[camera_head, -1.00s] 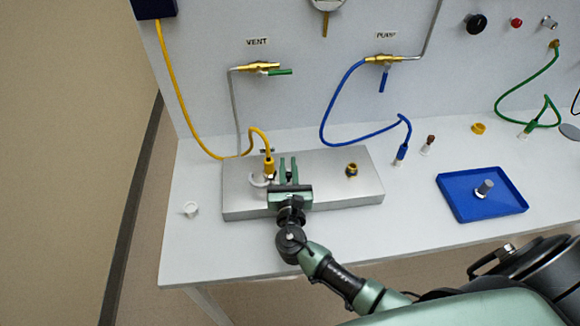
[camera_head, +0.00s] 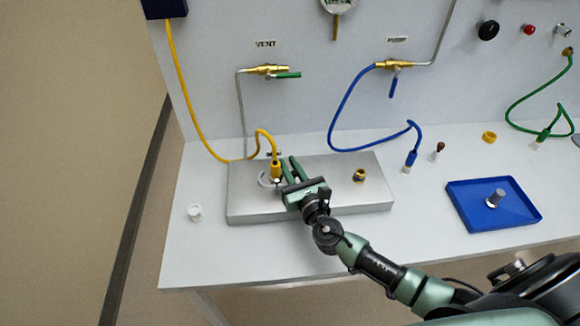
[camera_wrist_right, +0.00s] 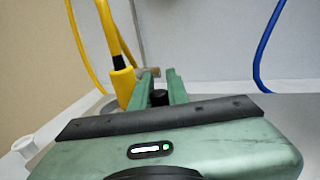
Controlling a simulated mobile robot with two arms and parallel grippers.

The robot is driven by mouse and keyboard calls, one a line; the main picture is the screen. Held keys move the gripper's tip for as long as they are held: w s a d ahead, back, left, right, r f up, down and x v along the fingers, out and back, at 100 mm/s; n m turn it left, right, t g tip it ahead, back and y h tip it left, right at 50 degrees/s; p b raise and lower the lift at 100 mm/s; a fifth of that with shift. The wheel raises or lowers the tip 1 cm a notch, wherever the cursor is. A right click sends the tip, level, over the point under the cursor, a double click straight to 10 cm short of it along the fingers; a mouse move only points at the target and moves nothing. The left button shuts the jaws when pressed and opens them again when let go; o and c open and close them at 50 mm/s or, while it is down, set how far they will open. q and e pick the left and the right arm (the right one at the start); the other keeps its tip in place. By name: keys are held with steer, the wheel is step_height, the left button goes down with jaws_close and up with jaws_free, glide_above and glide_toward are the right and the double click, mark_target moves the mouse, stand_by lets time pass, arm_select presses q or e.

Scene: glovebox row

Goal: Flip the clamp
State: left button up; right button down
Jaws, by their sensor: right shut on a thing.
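The clamp (camera_head: 264,180) is a pale grey ring around the foot of the yellow hose's fitting (camera_head: 276,170), on the left part of the metal block (camera_head: 335,200). My right gripper (camera_head: 288,161) reaches in just right of the fitting, its green fingers tilted to the left. It is shut on a small part of the clamp, largely hidden by the fingers. In the right wrist view, the yellow fitting (camera_wrist_right: 124,86) stands upright just left of the fingers (camera_wrist_right: 160,74), with a small tan-grey piece at their tips. My left gripper is not in view.
A brass port (camera_head: 360,176) is on the block's right side. A white cap (camera_head: 195,212) lies left of the block. The blue hose (camera_head: 335,115), a blue tray (camera_head: 470,216) and a yellow ring (camera_head: 489,137) are to the right. The front table strip is clear.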

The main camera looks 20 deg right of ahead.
steer(key=shift+r, duration=0.1)
steer(key=c, duration=1.4)
jaws_free()
